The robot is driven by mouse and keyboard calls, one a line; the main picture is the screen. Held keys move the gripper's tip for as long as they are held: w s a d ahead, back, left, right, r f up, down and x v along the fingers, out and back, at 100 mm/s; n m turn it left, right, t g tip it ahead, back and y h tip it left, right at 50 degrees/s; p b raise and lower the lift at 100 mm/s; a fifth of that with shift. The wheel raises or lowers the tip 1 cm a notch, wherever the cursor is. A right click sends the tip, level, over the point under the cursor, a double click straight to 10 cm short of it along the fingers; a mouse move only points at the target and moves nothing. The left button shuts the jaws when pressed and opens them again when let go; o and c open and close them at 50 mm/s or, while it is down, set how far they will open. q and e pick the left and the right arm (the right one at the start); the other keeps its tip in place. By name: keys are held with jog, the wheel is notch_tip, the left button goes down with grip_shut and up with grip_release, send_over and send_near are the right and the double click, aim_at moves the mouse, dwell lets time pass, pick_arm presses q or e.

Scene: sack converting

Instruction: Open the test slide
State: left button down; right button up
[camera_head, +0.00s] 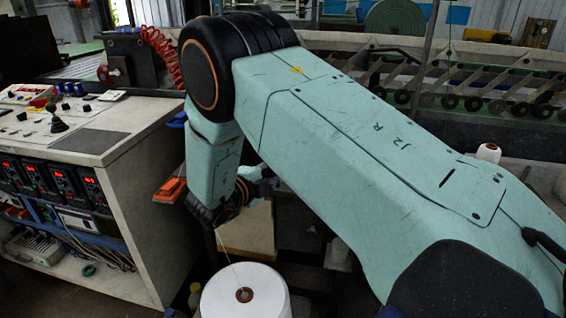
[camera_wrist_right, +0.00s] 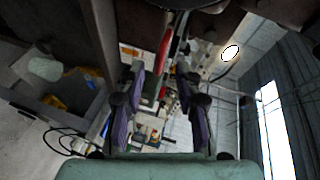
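I cannot pick out the test slide for certain. An orange-red piece (camera_head: 169,190) juts out beside the right side of the control cabinet (camera_head: 150,225) in the head view. My right arm reaches across the head view, and its dark gripper (camera_head: 232,205) is just to the right of that piece. My arm and wrist partly hide the gripper there. In the right wrist view my right gripper (camera_wrist_right: 161,112) has its purple-padded fingers spread apart, with nothing clearly held. A red strip (camera_wrist_right: 165,50) shows beyond the fingers. My left gripper is in neither view.
A white yarn cone (camera_head: 245,290) stands below the gripper, with a thread rising from it. A cardboard-coloured box (camera_head: 248,230) is behind it. A red coiled hose (camera_head: 163,55) hangs above the cabinet. A roller machine (camera_head: 460,90) spans the back.

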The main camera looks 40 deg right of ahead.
jog(key=d, duration=0.2)
jog(key=d+f+m, duration=0.1)
jog(key=d, duration=0.2)
jog(key=w+d+m, duration=0.1)
jog(key=d, duration=0.2)
jog(key=shift+w+d+f+g, duration=0.1)
jog(key=shift+d+f+g, duration=0.1)
jog(key=shift+f+g, duration=0.1)
jog(key=shift+a+r, duration=0.2)
jog(key=shift+a, duration=0.05)
jog(key=shift+d+f, duration=0.15)
jog(key=shift+d, duration=0.1)
jog(key=c, duration=0.4)
jog(key=shift+a, duration=0.15)
grip_shut()
